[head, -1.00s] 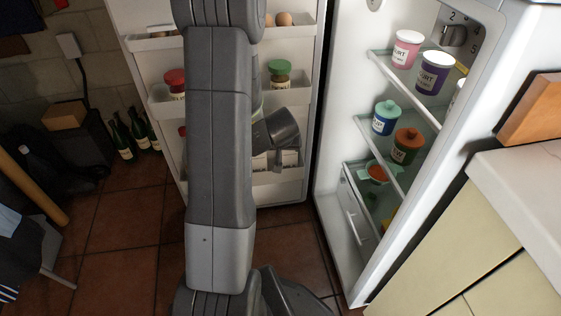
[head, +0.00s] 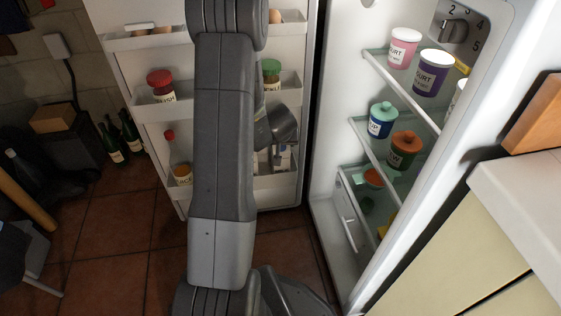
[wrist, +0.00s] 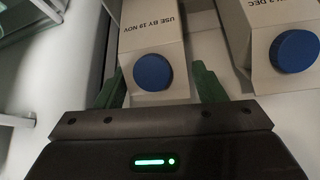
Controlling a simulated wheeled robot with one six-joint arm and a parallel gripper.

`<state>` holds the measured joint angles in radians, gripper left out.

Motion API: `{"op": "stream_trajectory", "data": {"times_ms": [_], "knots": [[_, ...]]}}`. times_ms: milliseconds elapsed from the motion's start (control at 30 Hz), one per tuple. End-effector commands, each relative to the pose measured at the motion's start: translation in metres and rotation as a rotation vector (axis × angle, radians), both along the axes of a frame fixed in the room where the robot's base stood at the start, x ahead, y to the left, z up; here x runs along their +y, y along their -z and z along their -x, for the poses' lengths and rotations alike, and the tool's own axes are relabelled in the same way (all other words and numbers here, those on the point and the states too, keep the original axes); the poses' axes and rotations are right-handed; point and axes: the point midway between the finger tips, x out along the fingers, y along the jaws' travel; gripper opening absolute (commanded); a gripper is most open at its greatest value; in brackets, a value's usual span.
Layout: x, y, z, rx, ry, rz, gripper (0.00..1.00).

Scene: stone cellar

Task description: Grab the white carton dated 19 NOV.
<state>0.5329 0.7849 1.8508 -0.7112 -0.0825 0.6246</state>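The white carton dated 19 NOV (wrist: 153,32) stands in the wrist view with a round blue cap facing me and "USE BY 19 NOV" printed above it. My gripper (wrist: 158,84) has its green fingers on either side of this carton, one left and one right of the cap. The fingers look apart from its sides by a narrow gap, so the gripper seems open around it. A second white carton dated DEC (wrist: 262,35), also blue-capped, stands close to the right. In the head view my wrist is at the fridge door's lower shelf, and the fingers are hidden.
The fridge door (head: 285,100) stands open, with a red-lidded jar (head: 160,86) and a bottle (head: 179,165) in its racks. Pots, including a purple one (head: 430,75), stand on the fridge shelves. A counter (head: 525,190) is at the right. Dark bottles (head: 113,140) stand on the floor.

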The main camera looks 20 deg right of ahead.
Motion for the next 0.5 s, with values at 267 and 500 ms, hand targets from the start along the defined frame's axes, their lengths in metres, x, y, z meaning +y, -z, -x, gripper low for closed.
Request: {"op": "stream_trajectory", "data": {"times_ms": [267,500], "knots": [[0.0000,-0.0001,0.0003,0.000,0.000,0.000,0.08],[-0.0003,-0.0009,-0.0002,-0.002,0.000,0.001,0.00]]}}
